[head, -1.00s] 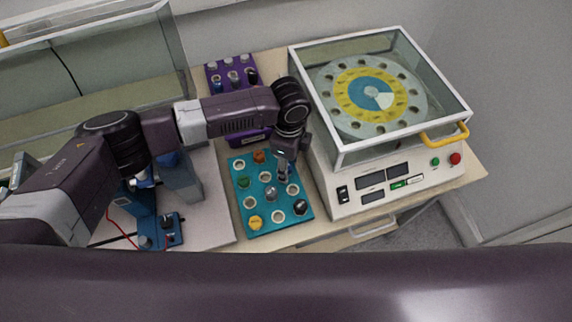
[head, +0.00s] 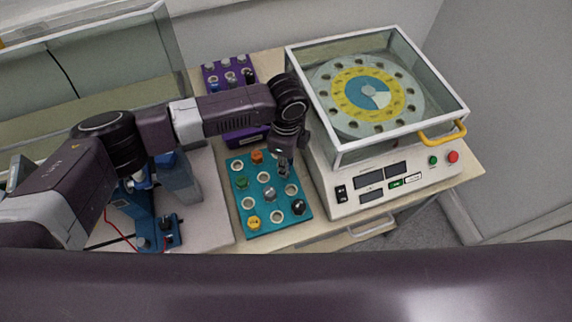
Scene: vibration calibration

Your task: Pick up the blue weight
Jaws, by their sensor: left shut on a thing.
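My left gripper (head: 283,168) points down over the back right part of the teal weight tray (head: 233,211). It is shut on a small weight at its fingertips. The fingers hide most of that weight, and its colour is too small to tell. No blue weight shows standing in the teal tray. An orange weight (head: 257,156), a green weight (head: 242,183), a silver weight (head: 270,193), a black weight (head: 298,207) and a yellow weight (head: 253,222) stand in the tray among empty round holes. My right gripper is not in view.
A purple rack (head: 238,64) with several small pieces stands behind my arm. The glass-topped calibration machine (head: 341,154), with a yellow handle (head: 443,133) and a round holed disc (head: 370,95), stands right of the tray. A blue device (head: 143,205) stands at left.

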